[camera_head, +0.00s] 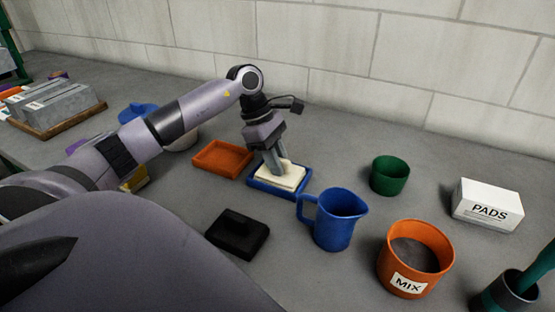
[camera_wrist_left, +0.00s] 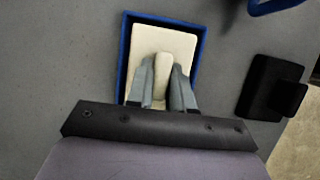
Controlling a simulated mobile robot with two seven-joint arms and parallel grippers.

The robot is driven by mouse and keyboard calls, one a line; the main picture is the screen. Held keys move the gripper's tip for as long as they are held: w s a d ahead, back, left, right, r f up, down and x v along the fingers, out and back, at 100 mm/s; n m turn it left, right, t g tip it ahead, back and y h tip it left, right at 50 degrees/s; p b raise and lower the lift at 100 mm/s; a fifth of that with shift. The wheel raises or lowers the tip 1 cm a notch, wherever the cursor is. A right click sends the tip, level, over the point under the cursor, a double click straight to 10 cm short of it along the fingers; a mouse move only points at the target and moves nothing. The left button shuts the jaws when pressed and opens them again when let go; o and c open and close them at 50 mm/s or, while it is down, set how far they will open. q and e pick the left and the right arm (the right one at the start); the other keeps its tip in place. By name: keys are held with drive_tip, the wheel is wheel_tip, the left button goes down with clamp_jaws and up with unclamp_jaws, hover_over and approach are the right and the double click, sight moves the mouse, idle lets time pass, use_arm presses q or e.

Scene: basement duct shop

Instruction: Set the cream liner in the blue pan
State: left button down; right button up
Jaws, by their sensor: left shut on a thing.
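The cream liner (camera_head: 290,179) is a pale flat block with a raised grip on top. It lies within the rim of the blue pan (camera_head: 262,185), a shallow rectangular tray on the grey bench. In the left wrist view the liner (camera_wrist_left: 178,42) sits inside the walls of the blue pan (camera_wrist_left: 123,55), with a narrow gap around it. My left gripper (camera_head: 277,165) points down over the pan and is shut on the liner's raised grip; its fingers also show in the left wrist view (camera_wrist_left: 162,80). Whether the liner touches the pan floor is hard to tell. My right gripper is not in view.
An orange tray (camera_head: 222,158) stands just left of the pan. A blue jug (camera_head: 335,220) and a black block with a handle (camera_head: 238,234) stand close in front. A green pot (camera_head: 389,175), an orange MIX bucket (camera_head: 414,258) and a white PADS box (camera_head: 487,205) stand to the right.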

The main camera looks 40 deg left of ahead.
use_arm(q)
drive_tip(key=c, duration=1.4)
unclamp_jaws()
drive_tip(key=shift+f, duration=0.15)
drive_tip(key=o, duration=0.4)
drive_tip(key=shift+r, duration=0.2)
drive_tip(key=v, duration=1.2)
